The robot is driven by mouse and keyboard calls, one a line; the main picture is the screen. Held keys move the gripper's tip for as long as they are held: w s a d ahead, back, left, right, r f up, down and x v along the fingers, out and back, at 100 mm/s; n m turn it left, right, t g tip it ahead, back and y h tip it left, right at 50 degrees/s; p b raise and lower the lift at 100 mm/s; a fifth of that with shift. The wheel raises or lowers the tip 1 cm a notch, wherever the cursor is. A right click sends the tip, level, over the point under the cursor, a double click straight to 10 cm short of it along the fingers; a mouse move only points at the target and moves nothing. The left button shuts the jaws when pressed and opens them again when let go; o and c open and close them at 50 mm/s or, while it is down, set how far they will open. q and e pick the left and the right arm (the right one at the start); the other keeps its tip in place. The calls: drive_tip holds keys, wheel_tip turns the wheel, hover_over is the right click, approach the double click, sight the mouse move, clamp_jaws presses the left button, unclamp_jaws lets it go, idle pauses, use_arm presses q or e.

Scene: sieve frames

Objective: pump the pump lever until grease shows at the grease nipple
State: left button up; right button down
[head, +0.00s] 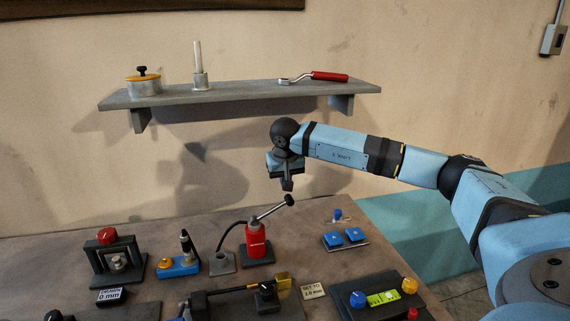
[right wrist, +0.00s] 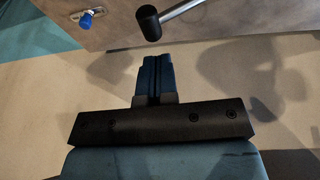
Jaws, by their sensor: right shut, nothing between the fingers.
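The red grease pump (head: 258,241) stands on the bench, and its metal pump lever (head: 270,211) slants up to the right to a black knob (head: 290,200). A black hose runs from the pump to a small grey fitting (head: 222,262) on its left; I cannot make out the grease nipple or any grease there. My right gripper (head: 288,186) points down, just above the knob in the head view. In the right wrist view its fingers (right wrist: 153,60) are shut and empty, with the lever's knob (right wrist: 148,23) beyond their tips, apparently apart. My left gripper is out of view.
Left of the pump are a blue tool (head: 178,268) and a black frame with a red knob (head: 108,236). Blue switches (head: 345,238) sit to its right, a brass-ended device (head: 282,284) in front. A wall shelf (head: 240,92) hangs behind.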

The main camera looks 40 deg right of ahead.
sight(288, 196)
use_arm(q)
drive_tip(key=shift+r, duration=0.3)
use_arm(e)
drive_tip(key=shift+s+d+f, duration=0.15)
drive_tip(key=shift+f, duration=0.65)
drive_tip(key=shift+s+d+f, duration=0.1)
drive_tip(key=shift+d+f, duration=0.05)
drive_tip(key=shift+f, duration=0.6)
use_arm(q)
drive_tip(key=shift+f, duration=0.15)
use_arm(e)
drive_tip(key=shift+f, duration=0.1)
